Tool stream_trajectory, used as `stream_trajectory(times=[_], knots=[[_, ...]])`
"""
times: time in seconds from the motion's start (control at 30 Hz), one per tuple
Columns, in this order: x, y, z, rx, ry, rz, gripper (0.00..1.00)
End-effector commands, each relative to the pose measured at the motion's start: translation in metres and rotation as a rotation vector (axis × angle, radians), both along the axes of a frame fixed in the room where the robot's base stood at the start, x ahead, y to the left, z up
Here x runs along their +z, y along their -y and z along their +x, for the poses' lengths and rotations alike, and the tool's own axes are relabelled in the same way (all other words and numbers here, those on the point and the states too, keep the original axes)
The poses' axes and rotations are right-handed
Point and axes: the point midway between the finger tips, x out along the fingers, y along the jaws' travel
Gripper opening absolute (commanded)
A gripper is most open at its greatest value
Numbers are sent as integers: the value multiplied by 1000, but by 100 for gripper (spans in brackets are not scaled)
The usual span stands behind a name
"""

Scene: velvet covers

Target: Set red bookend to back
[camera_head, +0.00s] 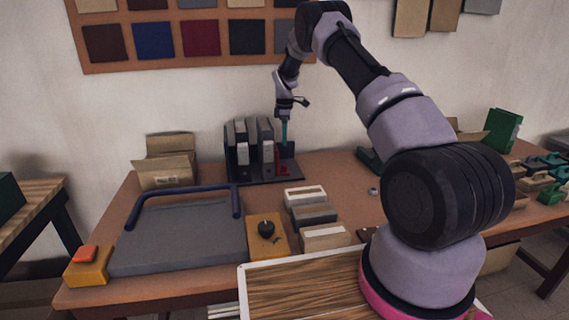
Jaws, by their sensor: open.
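The red bookend (283,168) stands small and upright on the right part of a dark rack base (262,180) toward the back of the table. Several grey and dark binders (241,146) stand upright to its left on the same base. My gripper (284,140) is open, with teal fingers pointing down just above the red bookend. At this size I cannot tell whether the fingers touch it. A dark blue piece (287,149) shows behind the fingers, partly hidden by them.
A cardboard box (165,162) stands left of the rack. A grey board with a blue bar handle (180,240), a yellow block (266,236) and several pale boxes (306,195) lie in front. Green items (503,130) stand at the right. My arm hides the table's middle right.

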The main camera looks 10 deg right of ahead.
Motion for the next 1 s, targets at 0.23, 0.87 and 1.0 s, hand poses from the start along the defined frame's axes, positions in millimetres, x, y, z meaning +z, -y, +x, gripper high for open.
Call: stream_trajectory(times=[0.23,0.87,1.0], knots=[[-27,0,1,23,-10,-5,64],[-116,-1,1,21,-7,-4,64],[-117,-1,1,21,-7,-4,64]])
